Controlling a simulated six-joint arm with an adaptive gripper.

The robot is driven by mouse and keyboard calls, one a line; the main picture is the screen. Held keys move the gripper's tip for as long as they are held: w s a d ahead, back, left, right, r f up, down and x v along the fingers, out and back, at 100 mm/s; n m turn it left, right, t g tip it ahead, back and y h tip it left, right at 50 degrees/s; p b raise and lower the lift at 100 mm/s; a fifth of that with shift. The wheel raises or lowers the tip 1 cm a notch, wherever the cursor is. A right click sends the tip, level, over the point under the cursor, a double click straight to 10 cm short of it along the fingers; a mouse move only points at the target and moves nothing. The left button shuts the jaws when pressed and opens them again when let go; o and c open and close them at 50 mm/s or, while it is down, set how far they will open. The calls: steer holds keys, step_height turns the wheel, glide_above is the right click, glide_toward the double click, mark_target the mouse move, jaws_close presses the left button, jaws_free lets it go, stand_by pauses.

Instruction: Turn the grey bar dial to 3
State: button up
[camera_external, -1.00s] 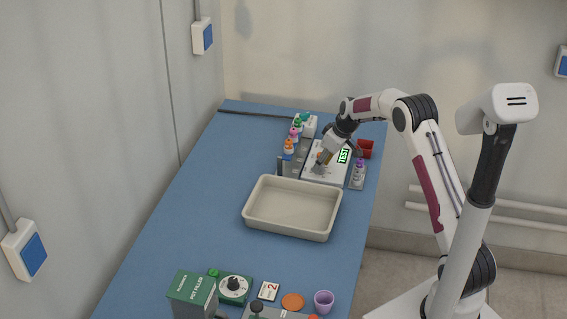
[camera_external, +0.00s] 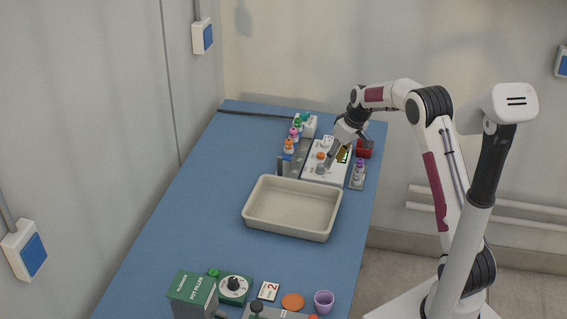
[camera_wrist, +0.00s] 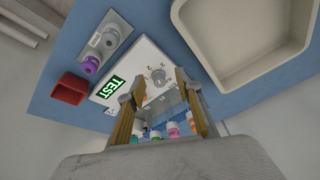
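The grey dial (camera_wrist: 158,76) sits on the white panel (camera_wrist: 148,52), with small figures printed around it. In the external view the grey dial (camera_external: 321,169) is near the front part of the panel (camera_external: 335,179). Which figure its bar points at is too small to tell. A screen reading TEST (camera_wrist: 110,87) is on the panel. My gripper (camera_external: 334,161) is above the panel, behind and right of the dial. In the wrist view my gripper (camera_wrist: 160,76) has its fingers apart, with the dial seen between their tips. It appears clear of the dial.
A beige tray (camera_external: 250,217) stands just in front of the panel.

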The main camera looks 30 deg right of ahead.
steer(key=s+a+r+m, duration=0.1)
steer(key=s+r, duration=0.2)
steer(key=s, duration=0.4)
steer(key=s+a+r+m+g, duration=0.1)
steer(key=s+r, duration=0.1)
steer(key=s, duration=0.5)
steer(key=s+a+r+m+h, duration=0.1)
steer(key=s+r, duration=0.2)
steer(key=s, duration=0.4)
steer(key=shift+s+a+r+g, duration=0.15)
steer(key=shift+s+r+g, duration=0.2)
steer(key=shift+s+g, duration=0.05)
stand_by(0.3)
